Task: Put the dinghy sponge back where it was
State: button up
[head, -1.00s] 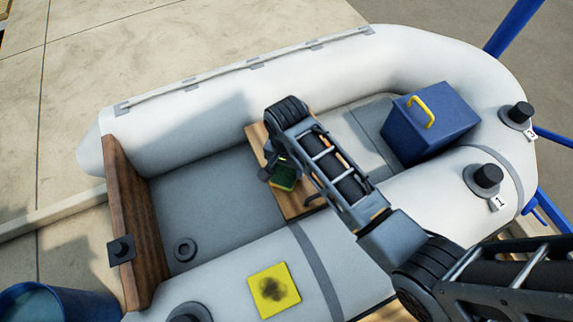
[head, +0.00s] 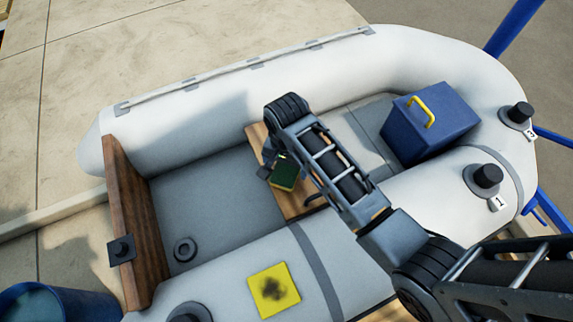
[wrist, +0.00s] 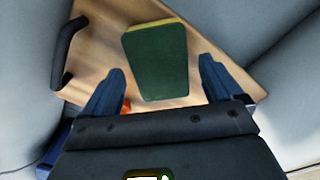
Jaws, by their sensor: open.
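The dinghy sponge (head: 285,173) is a block with a dark green top and a yellow edge. In the wrist view the sponge (wrist: 158,65) appears to lie flat on the wooden seat board (wrist: 100,50), just ahead of my gripper. My gripper (wrist: 161,80) is open, with one finger to each side of the sponge's near end and a gap on both sides. In the head view my gripper (head: 272,165) is over the wooden seat (head: 294,205), partly hidden by my arm, with the sponge beside it.
A blue box (head: 430,125) with a yellow handle stands at the right in the dinghy. A yellow patch (head: 268,282) with a dark smudge lies on the near tube. A dark handle (wrist: 68,50) rises at the seat's left edge in the wrist view. The grey floor (head: 205,205) is mostly clear.

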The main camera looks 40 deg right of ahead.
aim_at(287, 169)
notch_tip(287, 169, up, 11)
dwell(0.3)
jog(key=s+f+n+t, duration=0.1)
jog(key=s+f, duration=0.1)
jog(key=s, duration=0.1)
jog(key=s+f+n+t, duration=0.1)
jog(key=s+f+t, duration=0.1)
jog(key=s, duration=0.1)
jog(key=s+d+f+n+t, duration=0.1)
jog(key=s+f, duration=0.1)
jog(key=s, duration=0.2)
jog(key=shift+s+f+n+t, duration=0.1)
jog(key=shift+n+t, duration=0.2)
jog(key=s+r+n+t, duration=0.7)
jog(key=s+r+t, duration=0.3)
jog(key=s+r, duration=0.9)
notch_tip(287, 169, up, 4)
jog(key=shift+s+a+f+n, duration=0.1)
jog(key=shift+s+a+n, duration=0.2)
jog(key=shift+a, duration=0.15)
